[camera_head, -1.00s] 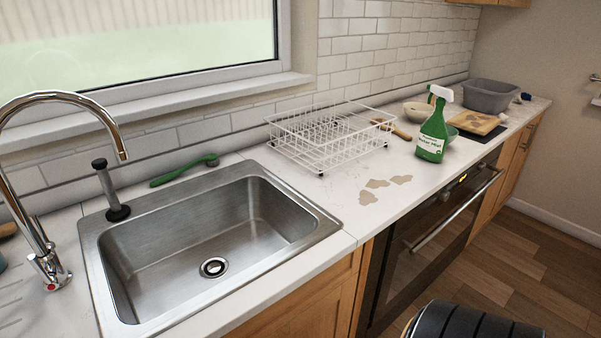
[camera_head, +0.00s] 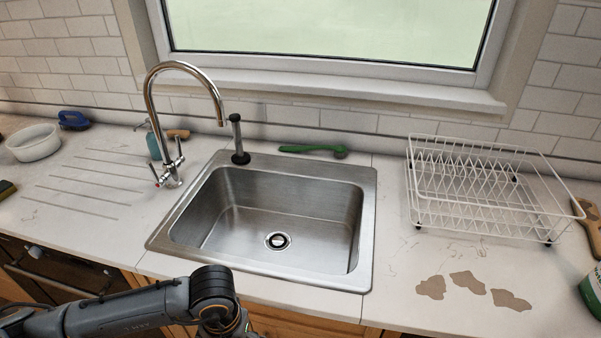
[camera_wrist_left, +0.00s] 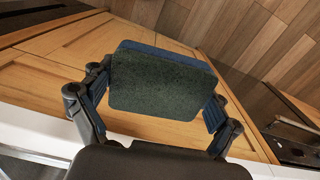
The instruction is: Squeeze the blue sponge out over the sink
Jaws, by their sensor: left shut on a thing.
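The blue sponge (camera_wrist_left: 165,82), with a dark green scouring face and a blue edge, shows in the left wrist view. My left gripper (camera_wrist_left: 155,97) is shut on it, with one finger at each side. Wooden cabinet fronts and floor show behind the sponge. In the head view my left arm comes in at the lower left, in front of the counter; its gripper and the sponge are hidden there. The steel sink (camera_head: 364,215) is empty, with a drain in its floor. My right gripper is in neither current view.
A tall chrome tap (camera_head: 150,100) stands at the sink's left back. A black-based plunger-like tool (camera_head: 240,157) and a green brush (camera_head: 312,149) are behind the basin. A white dish rack (camera_head: 480,230) and brown stains (camera_head: 468,284) are to the right. A white bowl (camera_head: 36,148) is far left.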

